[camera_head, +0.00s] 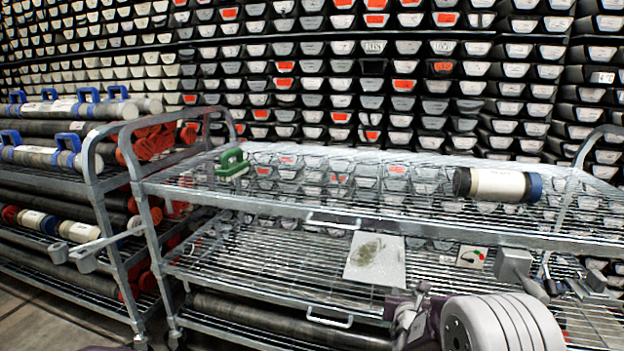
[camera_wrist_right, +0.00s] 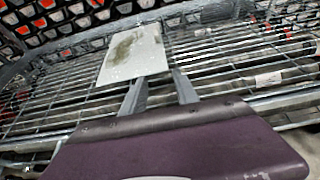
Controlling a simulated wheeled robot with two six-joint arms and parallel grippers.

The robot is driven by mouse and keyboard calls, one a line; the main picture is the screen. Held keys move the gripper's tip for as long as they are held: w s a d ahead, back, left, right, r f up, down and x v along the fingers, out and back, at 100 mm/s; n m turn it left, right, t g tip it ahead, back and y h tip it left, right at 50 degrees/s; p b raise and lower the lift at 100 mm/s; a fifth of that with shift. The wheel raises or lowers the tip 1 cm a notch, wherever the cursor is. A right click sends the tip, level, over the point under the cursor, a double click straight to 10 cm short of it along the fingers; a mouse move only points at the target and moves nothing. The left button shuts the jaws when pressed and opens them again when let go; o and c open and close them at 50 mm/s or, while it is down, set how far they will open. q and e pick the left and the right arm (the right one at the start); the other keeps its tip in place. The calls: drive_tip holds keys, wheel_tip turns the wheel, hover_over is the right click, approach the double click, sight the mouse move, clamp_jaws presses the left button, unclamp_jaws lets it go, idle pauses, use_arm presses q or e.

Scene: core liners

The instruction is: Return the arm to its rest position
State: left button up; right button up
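My right gripper (camera_head: 400,312) is low at the bottom of the head view, in front of the lower wire shelf of the cart, with my white wrist to its right. In the right wrist view the two grey fingers of the right gripper (camera_wrist_right: 158,80) stand apart with nothing seen between them. Beyond their tips lies a pale sheet with a greenish-grey patch (camera_wrist_right: 135,52). The same sheet (camera_head: 385,270) shows in the head view on the lower shelf, just beyond the gripper; whether they touch is unclear.
Another rack with tubes (camera_head: 50,158) stands left. Stacked trays fill the back.

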drive_tip(key=s+d+r+m+h+p, duration=0.2)
drive_tip(key=s+d+r+m, duration=0.15)
drive_tip(key=r, duration=0.35)
drive_tip(key=s+d+f+m+g+h+p, duration=0.1)
drive_tip(key=s+d+f+m+g, duration=0.1)
drive_tip(key=s+m+g, duration=0.35)
drive_tip(key=s+d+f+m+g+p, duration=0.2)
drive_tip(key=s+m, duration=0.6)
drive_tip(key=s+a+f+m+g+y, duration=0.2)
drive_tip(key=s+a+f+m+y, duration=0.15)
drive_tip(key=s+a+m, duration=0.3)
drive_tip(key=s+a+f+m+g+y, duration=0.3)
drive_tip(key=s+a+f+m, duration=0.1)
drive_tip(key=s+a+m, duration=0.3)
wheel_tip(320, 180, up, 38)
drive_tip(key=w+m+p, duration=0.1)
drive_tip(key=m+p, duration=0.1)
drive_tip(key=p, duration=3.6)
drive_tip(key=shift+a+r+t, duration=0.15)
drive_tip(key=shift+a+t, duration=0.2)
